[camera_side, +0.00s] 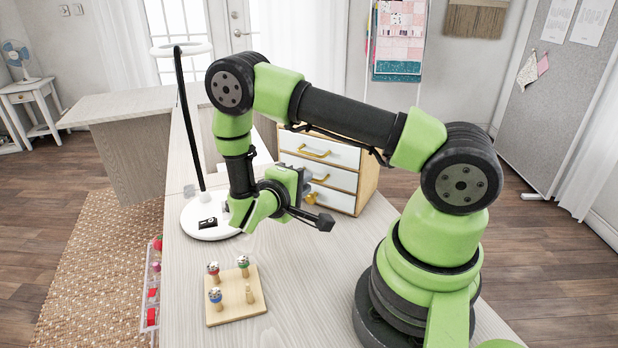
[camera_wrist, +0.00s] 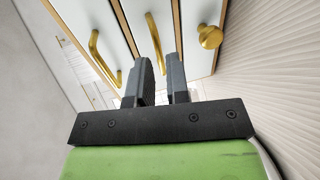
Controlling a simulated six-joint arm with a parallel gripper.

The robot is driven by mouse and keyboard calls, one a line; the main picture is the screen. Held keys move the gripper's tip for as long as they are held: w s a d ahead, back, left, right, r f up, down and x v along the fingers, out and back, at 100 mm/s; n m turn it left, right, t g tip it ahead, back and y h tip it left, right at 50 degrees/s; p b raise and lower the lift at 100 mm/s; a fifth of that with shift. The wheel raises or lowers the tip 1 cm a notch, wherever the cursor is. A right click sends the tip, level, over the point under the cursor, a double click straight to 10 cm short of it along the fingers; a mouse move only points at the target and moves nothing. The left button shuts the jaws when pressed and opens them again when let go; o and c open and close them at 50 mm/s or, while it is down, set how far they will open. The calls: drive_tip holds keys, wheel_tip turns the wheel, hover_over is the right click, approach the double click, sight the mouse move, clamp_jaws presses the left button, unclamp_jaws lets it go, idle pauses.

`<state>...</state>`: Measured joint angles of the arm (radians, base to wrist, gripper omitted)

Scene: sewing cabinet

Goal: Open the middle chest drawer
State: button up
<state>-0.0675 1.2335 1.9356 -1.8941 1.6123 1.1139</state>
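The chest (camera_side: 367,178) is wooden with three white drawer fronts, which look closed and flush. The middle drawer (camera_side: 341,178) has a gold bar handle (camera_side: 320,178), which also shows in the wrist view (camera_wrist: 154,38). My gripper (camera_side: 303,186) is at the chest front by this handle. In the wrist view my gripper (camera_wrist: 160,62) has its two dark fingers apart, with the handle running into the gap between them. Contact is not clear. The fingers partly hide the handle's near end.
The top drawer has a gold bar handle (camera_wrist: 97,52); the bottom drawer has a round gold knob (camera_wrist: 210,37). A white lamp (camera_side: 207,218) stands left of my gripper. A wooden board (camera_side: 235,296) with pincushion-like spools sits in front. The table (camera_side: 310,270) before the chest is clear.

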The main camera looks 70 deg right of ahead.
drive_tip(key=shift+x, duration=1.65)
drive_tip(key=shift+c, duration=0.5)
clamp_jaws()
drive_tip(key=v, duration=0.3)
drive_tip(key=f+v, duration=0.1)
drive_tip(key=v, duration=0.2)
drive_tip(key=f+v, duration=0.1)
drive_tip(key=v, duration=0.2)
drive_tip(key=shift+a+r, duration=0.15)
drive_tip(key=shift+a, duration=0.25)
drive_tip(key=shift+o, duration=0.5)
unclamp_jaws()
drive_tip(key=s+v, duration=0.1)
drive_tip(key=v, duration=0.8)
drive_tip(key=shift+w+a, duration=0.45)
drive_tip(key=shift+w, duration=0.05)
